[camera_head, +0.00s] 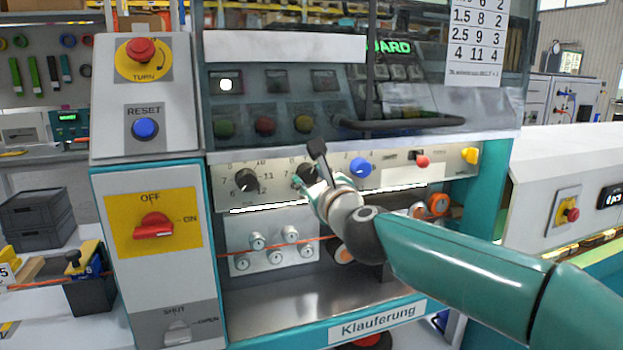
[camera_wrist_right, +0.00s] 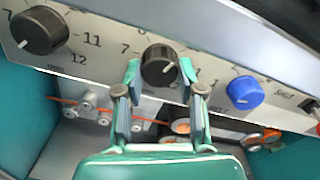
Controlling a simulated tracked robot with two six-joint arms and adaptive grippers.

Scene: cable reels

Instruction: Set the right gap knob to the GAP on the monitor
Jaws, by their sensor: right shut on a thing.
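The black knob (camera_wrist_right: 158,62) in the middle of the panel is between the fingers of my right gripper (camera_wrist_right: 160,92) in the wrist view. The fingers are shut on its sides. In the head view this knob (camera_head: 305,172) is partly hidden by my right gripper (camera_head: 312,178). Its white mark points downward right in the wrist view; the exact number cannot be read. A second black knob (camera_head: 246,180) is left of it, with numbers around it. My left gripper is not in view.
A blue knob (camera_head: 360,167) is close right of the held knob, then a red-tipped switch (camera_head: 422,161). Rollers (camera_head: 258,241) with an orange cable are below. A black handle bar (camera_head: 405,123) crosses above. A red rotary switch (camera_head: 153,225) is at left.

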